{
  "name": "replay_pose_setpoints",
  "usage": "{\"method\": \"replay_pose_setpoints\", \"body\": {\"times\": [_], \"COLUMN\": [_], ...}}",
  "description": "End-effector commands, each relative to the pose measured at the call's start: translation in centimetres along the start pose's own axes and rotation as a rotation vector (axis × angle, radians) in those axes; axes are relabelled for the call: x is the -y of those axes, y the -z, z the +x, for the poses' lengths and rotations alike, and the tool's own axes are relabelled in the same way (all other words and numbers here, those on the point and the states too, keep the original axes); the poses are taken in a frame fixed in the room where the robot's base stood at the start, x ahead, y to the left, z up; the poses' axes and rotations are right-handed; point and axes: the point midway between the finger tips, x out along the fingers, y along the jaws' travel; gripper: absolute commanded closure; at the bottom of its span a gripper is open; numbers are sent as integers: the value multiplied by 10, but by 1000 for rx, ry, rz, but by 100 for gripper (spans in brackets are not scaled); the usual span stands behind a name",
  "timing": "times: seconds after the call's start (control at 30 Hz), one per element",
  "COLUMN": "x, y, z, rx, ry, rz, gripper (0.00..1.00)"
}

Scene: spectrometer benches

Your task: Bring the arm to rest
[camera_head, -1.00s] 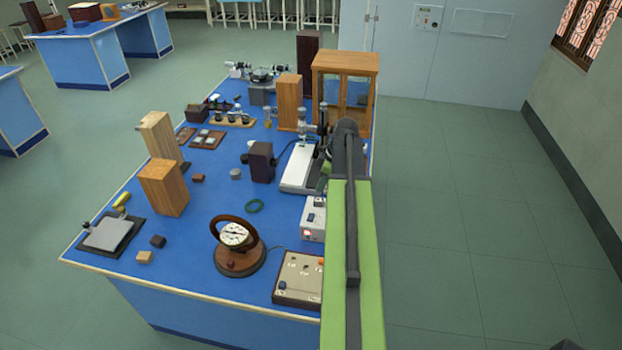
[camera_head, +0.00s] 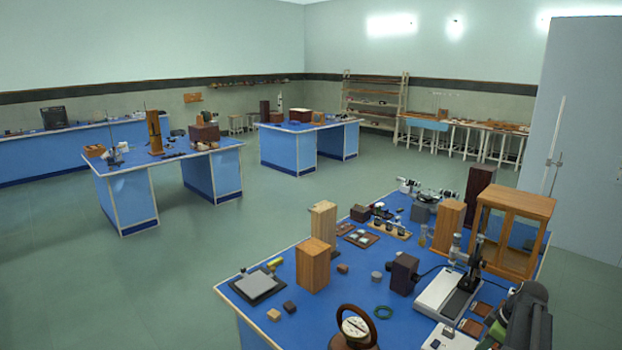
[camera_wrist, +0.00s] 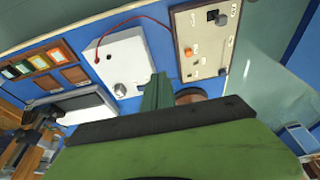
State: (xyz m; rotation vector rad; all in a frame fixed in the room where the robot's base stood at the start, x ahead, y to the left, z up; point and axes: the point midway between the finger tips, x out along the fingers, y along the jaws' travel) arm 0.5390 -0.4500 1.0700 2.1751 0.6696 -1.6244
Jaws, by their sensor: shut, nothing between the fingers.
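My gripper (camera_wrist: 157,95) shows in the wrist view as a narrow green pair of fingers, closed together and empty, beyond its dark bar and green body. It is above the blue bench, between a white box (camera_wrist: 125,62) with a red wire and a beige control panel (camera_wrist: 207,42). I cannot tell how high it is. In the head view, my dark arm (camera_head: 522,318) is at the lower right corner, over the right side of the near bench (camera_head: 262,310). The fingers cannot be made out there.
On the near bench stand a glass-fronted wooden cabinet (camera_head: 508,232), wooden blocks (camera_head: 313,265), a round dial instrument (camera_head: 355,327) and a white-based instrument (camera_head: 447,296). Several other benches (camera_head: 125,200) stand behind. Green floor (camera_head: 255,225) is open between them.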

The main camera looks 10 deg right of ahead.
Motion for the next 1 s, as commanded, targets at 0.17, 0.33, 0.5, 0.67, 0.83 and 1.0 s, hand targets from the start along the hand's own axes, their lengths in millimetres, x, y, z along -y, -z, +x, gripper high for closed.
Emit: {"method": "replay_pose_setpoints", "body": {"times": [0.17, 0.33, 0.5, 0.67, 0.83, 1.0], "x": [5, 16, 40, 81, 164, 262], "y": [19, 52, 98, 151, 217, 260], "z": [11, 27, 50, 78, 120, 154], "rx": [0, 1, 2, 13, 54, 129], "ry": [10, 26, 50, 79, 117, 128], "rz": [-33, -88, -168, -275, -391, -357], "gripper": [100, 100, 100, 100, 100, 100]}}
